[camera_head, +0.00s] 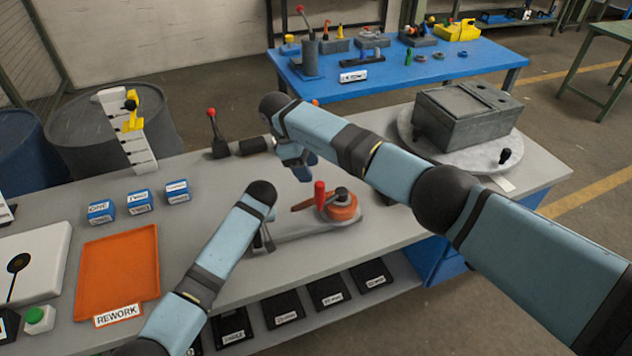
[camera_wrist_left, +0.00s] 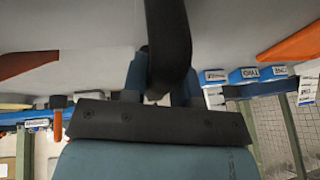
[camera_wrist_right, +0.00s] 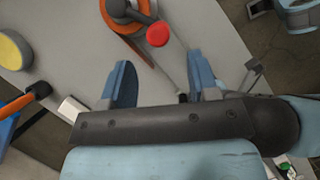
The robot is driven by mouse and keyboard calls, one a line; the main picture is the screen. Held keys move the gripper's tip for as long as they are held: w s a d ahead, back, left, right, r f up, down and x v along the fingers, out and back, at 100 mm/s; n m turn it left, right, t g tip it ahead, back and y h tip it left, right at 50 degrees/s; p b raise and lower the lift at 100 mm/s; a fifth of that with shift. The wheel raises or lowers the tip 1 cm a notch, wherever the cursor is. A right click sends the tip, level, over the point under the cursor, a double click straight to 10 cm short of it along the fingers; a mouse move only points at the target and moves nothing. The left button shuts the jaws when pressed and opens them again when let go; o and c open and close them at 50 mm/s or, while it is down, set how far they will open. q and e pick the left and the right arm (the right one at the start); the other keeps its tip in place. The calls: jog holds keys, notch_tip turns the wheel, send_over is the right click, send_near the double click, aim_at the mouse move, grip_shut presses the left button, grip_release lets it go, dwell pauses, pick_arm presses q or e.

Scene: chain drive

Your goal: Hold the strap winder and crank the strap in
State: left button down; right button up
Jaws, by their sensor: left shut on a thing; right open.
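The strap winder stands on the grey bench in the head view, with an orange drum (camera_head: 342,207), a dark crank and a red knob (camera_head: 319,192). In the right wrist view the drum (camera_wrist_right: 113,17) and red knob (camera_wrist_right: 157,34) are at the top. My left gripper (camera_head: 268,222) is at the near left end of the winder's plate, mostly hidden by its wrist. The left wrist view shows its fingers shut on a dark bar-shaped handle (camera_wrist_left: 168,38). My right gripper (camera_head: 300,165) is open and empty, behind the knob and apart from it; its fingers (camera_wrist_right: 162,85) are spread.
An orange REWORK tray (camera_head: 118,268) and several blue boxes (camera_head: 140,201) lie to the left. A red-knobbed lever (camera_head: 213,125) stands behind. A grey box (camera_head: 468,118) sits on a round turntable (camera_head: 410,130) at the right. Bench between tray and winder is clear.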

jog(key=shift+v, duration=1.55)
